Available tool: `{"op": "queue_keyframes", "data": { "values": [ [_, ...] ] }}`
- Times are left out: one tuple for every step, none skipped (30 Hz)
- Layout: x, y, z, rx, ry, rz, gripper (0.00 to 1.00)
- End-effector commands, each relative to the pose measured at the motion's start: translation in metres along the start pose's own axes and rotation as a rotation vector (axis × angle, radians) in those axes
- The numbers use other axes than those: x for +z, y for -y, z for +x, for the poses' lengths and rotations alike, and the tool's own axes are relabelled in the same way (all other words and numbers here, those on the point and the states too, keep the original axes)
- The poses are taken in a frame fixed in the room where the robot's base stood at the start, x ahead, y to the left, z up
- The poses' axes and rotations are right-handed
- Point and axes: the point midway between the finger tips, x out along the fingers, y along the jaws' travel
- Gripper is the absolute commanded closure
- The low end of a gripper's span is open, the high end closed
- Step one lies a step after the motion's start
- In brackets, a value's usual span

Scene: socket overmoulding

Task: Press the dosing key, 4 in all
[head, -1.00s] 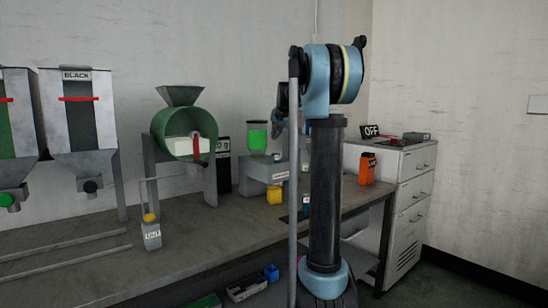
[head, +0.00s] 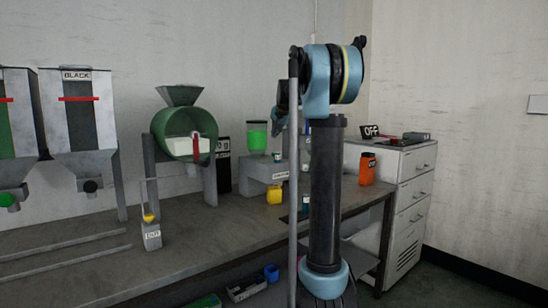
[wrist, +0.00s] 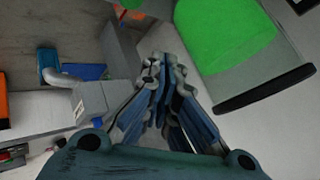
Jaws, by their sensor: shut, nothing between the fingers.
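The grey dosing unit (head: 254,174) stands on the bench with a clear hopper of green granules (head: 257,135) on top. A small teal-and-white piece (head: 277,157) shows on its upper right; I cannot tell whether this is the dosing key. A yellow cup (head: 274,195) stands in front of the unit. In the wrist view, my gripper (wrist: 155,65) is shut and empty, beside the green hopper (wrist: 222,35) and apart from it in the picture. No key is clearly seen at the fingertips. In the head view my gripper is not clearly visible near my arm.
A green drum machine (head: 184,133) and the BLACK hopper (head: 80,115) stand left along the bench. The front-left bench has clear room.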

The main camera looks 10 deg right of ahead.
Motion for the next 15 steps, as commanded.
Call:
{"op": "queue_keyframes", "data": {
  "values": [
    [-0.004,0.004,-0.005,0.0,0.0,0.0,1.0],
    [-0.006,0.006,-0.007,0.0,0.0,0.0,1.0],
    [-0.009,0.009,-0.011,0.0,0.0,0.0,1.0],
    [-0.011,0.011,-0.014,0.0,0.0,0.0,1.0],
    [-0.012,0.013,-0.016,0.0,0.0,0.0,1.0],
    [-0.014,0.014,-0.018,0.0,0.0,0.0,1.0],
    [-0.014,0.015,-0.019,0.0,0.0,0.0,1.0],
    [-0.015,0.015,-0.019,0.0,0.0,0.0,1.0],
    [-0.015,0.015,-0.019,0.0,0.0,0.0,1.0],
    [-0.015,0.015,-0.019,0.0,0.0,0.0,1.0],
    [-0.014,0.015,-0.019,0.0,0.0,0.0,1.0],
    [-0.014,0.015,-0.019,0.0,0.0,0.0,1.0],
    [-0.014,0.015,-0.019,0.0,0.0,0.0,1.0],
    [-0.014,0.015,-0.019,0.0,0.0,0.0,1.0],
    [-0.014,0.014,-0.019,0.0,0.0,0.0,1.0]
  ]
}}
